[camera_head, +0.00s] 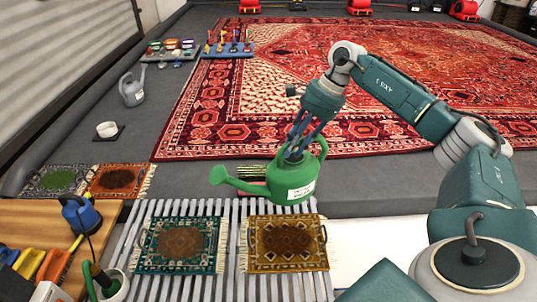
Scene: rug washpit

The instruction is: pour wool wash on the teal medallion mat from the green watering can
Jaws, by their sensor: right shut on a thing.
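The green watering can (294,183) is in my right gripper (293,152), which is shut on its upper part. The can looks roughly upright, with a white label on its body and its spout reaching left to a rose (218,175). It appears held above the far edge of the slatted rack. No liquid is seen leaving the spout. The teal medallion mat (151,262) lies flat on the rack, with a brown patch in its middle. The rose appears beyond the mat's far right corner in the picture. My left gripper is not in view.
A gold mat (318,262) with a dark patch lies right of the teal one on the slatted rack (233,285).

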